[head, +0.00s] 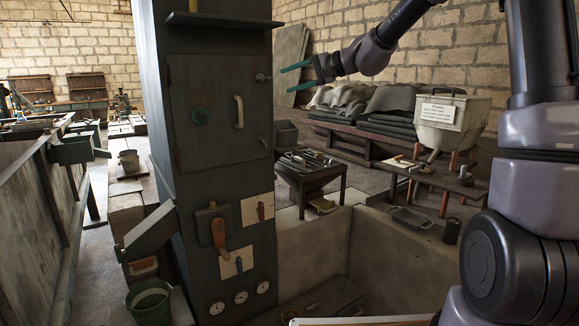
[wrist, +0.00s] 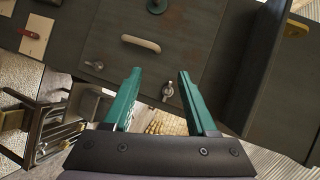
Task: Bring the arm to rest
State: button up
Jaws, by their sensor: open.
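My gripper (head: 294,79) is in the upper middle of the head view, to the right of the tall dark cabinet. Its two green fingers are spread apart with nothing between them. My arm reaches it from the right side of the picture. In the wrist view the open gripper (wrist: 159,98) points toward the cabinet door (wrist: 150,35). The door's pale handle (wrist: 141,43) and a metal latch (wrist: 167,91) lie beyond the fingertips. The fingers appear apart from both, though the exact distance is hard to tell.
The cabinet (head: 225,30) carries a closed door, levers (head: 218,232) and round gauges (head: 240,297). A small table with tools (head: 308,163), a bench (head: 430,180) and a white tub (head: 445,135) stand to the right. A low-walled pit (head: 390,262) lies in front.

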jog(key=s+d+f+h, duration=0.2)
jog(key=s+d+h, duration=0.1)
jog(key=s+d, duration=0.5)
jog(key=s+d+f+h, duration=0.2)
jog(key=s+d+h, duration=0.2)
jog(key=s+d, duration=0.4)
jog(key=s+d+f+h, duration=0.1)
jog(key=s+d+h, duration=0.3)
jog(key=s, duration=1.3)
jog(key=d, duration=0.3)
jog(key=shift+d+f, duration=0.4)
jog(key=shift+o, duration=0.2)
